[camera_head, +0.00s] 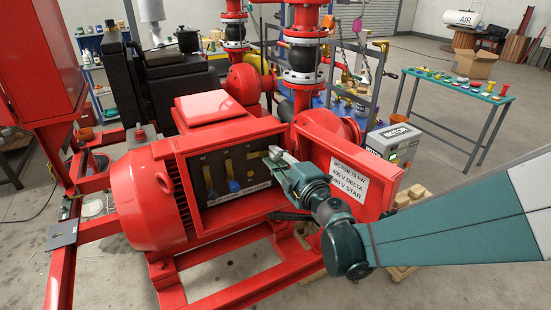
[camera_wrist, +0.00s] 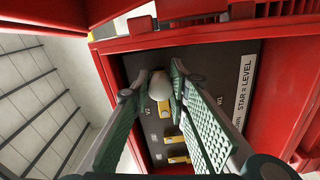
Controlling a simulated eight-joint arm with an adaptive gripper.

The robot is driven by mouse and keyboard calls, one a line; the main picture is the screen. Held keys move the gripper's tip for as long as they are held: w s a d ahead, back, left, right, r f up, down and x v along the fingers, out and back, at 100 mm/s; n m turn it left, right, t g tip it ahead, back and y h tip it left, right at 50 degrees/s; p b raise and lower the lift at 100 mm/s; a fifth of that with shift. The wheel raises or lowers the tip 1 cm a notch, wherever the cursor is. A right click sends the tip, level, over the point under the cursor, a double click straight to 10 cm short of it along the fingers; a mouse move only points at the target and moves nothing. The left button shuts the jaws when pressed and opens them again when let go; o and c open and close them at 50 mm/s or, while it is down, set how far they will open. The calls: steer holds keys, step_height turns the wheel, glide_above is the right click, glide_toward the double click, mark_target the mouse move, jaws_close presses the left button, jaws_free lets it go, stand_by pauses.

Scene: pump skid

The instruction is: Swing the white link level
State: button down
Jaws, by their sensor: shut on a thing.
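The white link's round white knob (camera_wrist: 159,86) sits between my fingertips in the wrist view. My gripper (camera_head: 276,157) is shut on it at the right side of the open terminal box. A short brass piece (camera_head: 257,154) shows just left of the fingers in the head view and looks roughly level. The fingers hide most of the link, so its exact angle is unclear. The blue-knobbed link (camera_head: 233,185) hangs upright at the middle of the dark panel (camera_head: 216,158). Another upright link (camera_head: 208,180) is to its left, with a dark knob.
The red lid (camera_head: 325,165) with the motor label stands open right of my gripper. The red box rim (camera_wrist: 270,80) surrounds the panel closely. A "STAR = LEVEL" label (camera_wrist: 244,88) is on the panel. The red motor (camera_head: 140,200) is at the left.

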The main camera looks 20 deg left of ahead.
steer(key=shift+r, duration=0.1)
stand_by(0.4)
steer(key=c, duration=2.2)
jaws_free()
steer(key=shift+o, duration=0.2)
steer(key=v, duration=1.2)
steer(key=shift+d, duration=0.1)
